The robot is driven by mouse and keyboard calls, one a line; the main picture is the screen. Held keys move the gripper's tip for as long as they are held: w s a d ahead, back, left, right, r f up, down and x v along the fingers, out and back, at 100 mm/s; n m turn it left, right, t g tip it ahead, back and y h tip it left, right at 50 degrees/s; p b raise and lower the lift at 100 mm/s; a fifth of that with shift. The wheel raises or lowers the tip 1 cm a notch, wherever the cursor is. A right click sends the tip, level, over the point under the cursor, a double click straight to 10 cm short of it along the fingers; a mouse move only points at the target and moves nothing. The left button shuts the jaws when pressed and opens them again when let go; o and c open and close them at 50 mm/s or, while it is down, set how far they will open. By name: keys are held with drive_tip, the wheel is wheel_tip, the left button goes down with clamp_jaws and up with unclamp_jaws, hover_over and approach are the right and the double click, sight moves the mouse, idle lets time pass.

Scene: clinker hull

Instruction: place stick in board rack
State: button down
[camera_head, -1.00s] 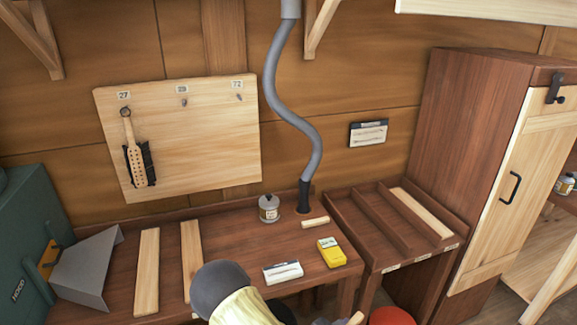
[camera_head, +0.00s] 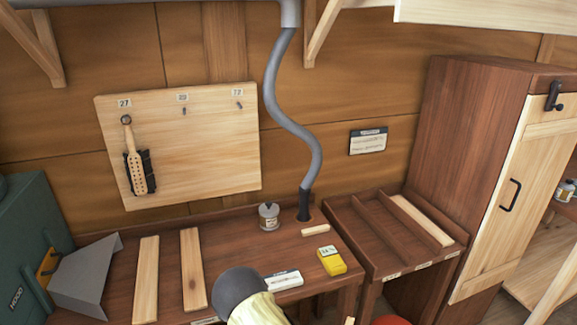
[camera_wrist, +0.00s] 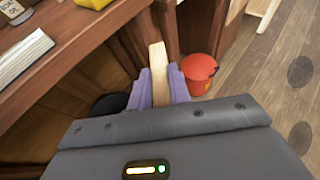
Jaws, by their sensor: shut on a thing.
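My gripper (camera_wrist: 162,88) is shut on a pale wooden stick (camera_wrist: 158,62), which stands out forward between the purple fingers in the wrist view. In the head view only a small tip of pale wood shows at the bottom edge, and my gripper is out of frame there. The board rack (camera_head: 366,240) is a dark wooden stand right of the bench, with raised dividers forming slots and small labels on its front edge. One pale board (camera_head: 421,221) lies in its rightmost slot. The other slots look empty. The held stick is outside the rack, low in front of the bench.
The bench (camera_head: 232,264) holds two pale boards, a short wooden piece (camera_head: 315,230), a jar (camera_head: 269,217), a yellow box (camera_head: 331,261) and a white card block (camera_head: 284,281). A grey hose rises behind. A red bucket (camera_wrist: 198,72) stands on the floor. A tall cabinet (camera_head: 470,150) flanks the rack.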

drive_tip(key=shift+w+d+f+n+y, duration=0.2)
drive_tip(key=shift+w+f+n+y, duration=0.1)
drive_tip(key=shift+f+n+y, duration=0.15)
drive_tip(key=f+n+y, duration=0.1)
drive_tip(key=n+y, duration=0.1)
drive_tip(key=f+n+t+y, duration=0.1)
drive_tip(key=shift+w+a+f+y, duration=0.1)
drive_tip(key=shift+w+f+y, duration=0.15)
drive_tip(key=shift+w+f, duration=0.05)
drive_tip(key=shift+s+a+f+n+y, duration=0.1)
drive_tip(key=shift+a+f+n+y, duration=0.05)
drive_tip(key=shift+f+n+y, duration=0.5)
drive_tip(key=shift+r, duration=0.15)
